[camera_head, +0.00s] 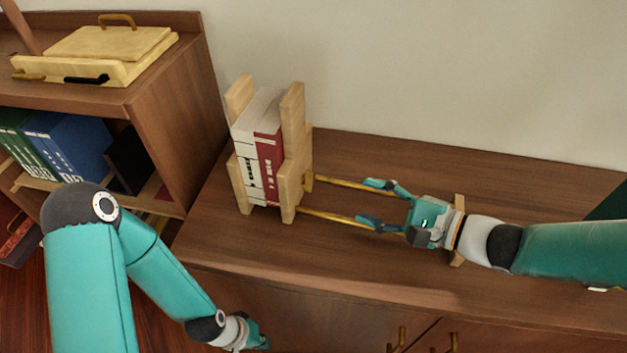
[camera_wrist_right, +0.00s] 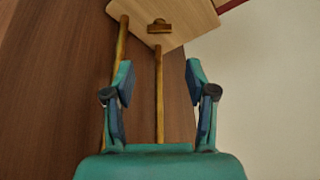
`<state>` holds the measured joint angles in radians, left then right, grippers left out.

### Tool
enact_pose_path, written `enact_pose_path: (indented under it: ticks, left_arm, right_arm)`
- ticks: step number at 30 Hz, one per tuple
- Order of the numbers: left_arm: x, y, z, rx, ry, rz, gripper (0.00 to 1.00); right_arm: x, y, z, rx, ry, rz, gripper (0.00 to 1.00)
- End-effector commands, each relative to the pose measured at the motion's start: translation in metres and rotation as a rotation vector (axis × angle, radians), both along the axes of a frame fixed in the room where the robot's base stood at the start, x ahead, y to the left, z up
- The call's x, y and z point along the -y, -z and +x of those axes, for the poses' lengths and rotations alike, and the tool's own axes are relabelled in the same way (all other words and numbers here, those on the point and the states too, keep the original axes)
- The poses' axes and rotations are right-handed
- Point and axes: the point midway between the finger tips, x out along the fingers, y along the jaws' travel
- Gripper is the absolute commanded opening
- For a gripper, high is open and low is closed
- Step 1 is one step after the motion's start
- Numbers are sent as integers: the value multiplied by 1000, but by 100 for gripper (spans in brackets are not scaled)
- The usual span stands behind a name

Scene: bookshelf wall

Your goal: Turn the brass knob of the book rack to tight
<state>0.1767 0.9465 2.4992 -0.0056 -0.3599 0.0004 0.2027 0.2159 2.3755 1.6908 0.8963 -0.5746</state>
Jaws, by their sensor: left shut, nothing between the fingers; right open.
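The wooden book rack (camera_head: 291,150) stands on the cabinet top, with white and red books (camera_head: 268,150) held upright between its pale end plates. Two brass rods (camera_head: 335,183) run from it to the right. The brass knob (camera_head: 309,182) is on the right face of the right plate. In the right wrist view the knob (camera_wrist_right: 159,26) is ahead of the fingers, on the plate. My right gripper (camera_head: 367,202) is open, pointing at the plate, short of the knob and not touching it. My left gripper (camera_head: 262,343) is shut and empty, low near the bottom edge.
A wooden end bar (camera_head: 458,203) of the rack shows beside my right wrist. A shelf unit (camera_head: 175,110) at left carries a pale box (camera_head: 100,50) and holds binders (camera_head: 65,145). The wall rises behind. The cabinet top in front of the rack is clear.

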Motion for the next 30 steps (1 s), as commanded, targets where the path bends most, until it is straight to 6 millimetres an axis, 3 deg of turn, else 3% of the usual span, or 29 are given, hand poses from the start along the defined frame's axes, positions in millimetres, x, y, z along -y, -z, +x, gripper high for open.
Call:
enact_pose_path:
  ticks: [9,15,21,30]
  left_arm:
    - [0,0,0,0,0,0,0]
    - [0,-2,0,0,0,0,0]
    - [0,-3,0,0,0,0,0]
    - [0,-3,0,0,0,0,0]
  right_arm:
    - [-55,16,37,-3,2,-1,56]
    - [-81,23,56,-2,4,-2,56]
    - [-93,27,66,-1,7,-2,56]
    - [-95,28,67,-1,9,-2,56]
